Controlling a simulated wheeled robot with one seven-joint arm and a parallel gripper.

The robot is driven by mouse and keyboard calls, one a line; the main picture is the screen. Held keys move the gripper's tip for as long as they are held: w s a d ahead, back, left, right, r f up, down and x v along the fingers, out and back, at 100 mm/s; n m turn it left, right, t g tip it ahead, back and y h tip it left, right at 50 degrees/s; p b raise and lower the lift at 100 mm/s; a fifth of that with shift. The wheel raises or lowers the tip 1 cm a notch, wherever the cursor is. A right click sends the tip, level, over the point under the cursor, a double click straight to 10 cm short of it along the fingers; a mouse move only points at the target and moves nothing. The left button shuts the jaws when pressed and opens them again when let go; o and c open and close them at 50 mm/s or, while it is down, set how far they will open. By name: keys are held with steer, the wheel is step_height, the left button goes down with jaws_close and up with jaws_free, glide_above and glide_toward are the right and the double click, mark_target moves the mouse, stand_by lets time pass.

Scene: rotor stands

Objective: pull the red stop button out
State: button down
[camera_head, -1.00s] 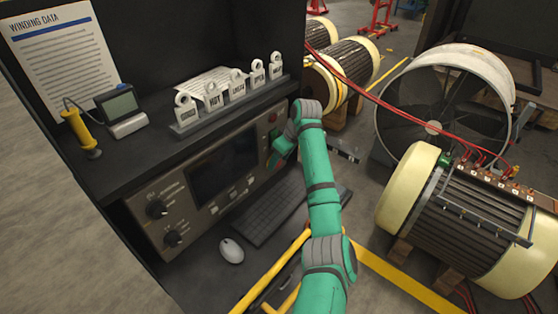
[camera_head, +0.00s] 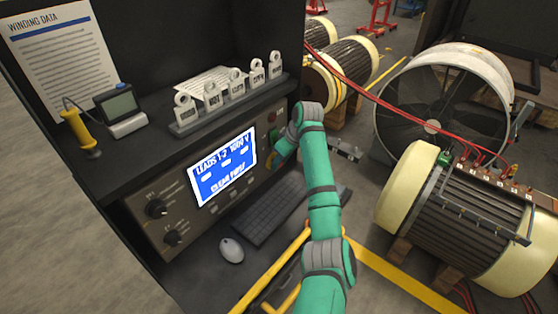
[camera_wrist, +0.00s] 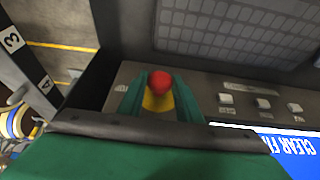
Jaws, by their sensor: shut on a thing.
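The red stop button (camera_wrist: 160,80) shows in the wrist view, a round red head over a yellow base on the grey panel. My gripper (camera_wrist: 159,92) has one green finger on each side of it and is shut on it. In the head view my gripper (camera_head: 279,153) is at the right end of the tester's front panel (camera_head: 155,187), and the button is hidden behind it. The panel's screen (camera_head: 223,168) is lit blue with white text that includes "LEADS 1-2".
A keyboard (camera_head: 269,212) and a mouse (camera_head: 231,250) lie below the panel. A shelf above holds a row of tags (camera_head: 236,83) and a handheld meter (camera_head: 119,105). A motor stator (camera_head: 455,215) with red leads stands to the right.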

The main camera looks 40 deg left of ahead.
steer(key=c, duration=1.3)
jaws_free()
steer(key=shift+d, duration=0.15)
steer(key=v, duration=1)
steer(key=shift+d+r, duration=0.1)
steer(key=shift+r, duration=0.3)
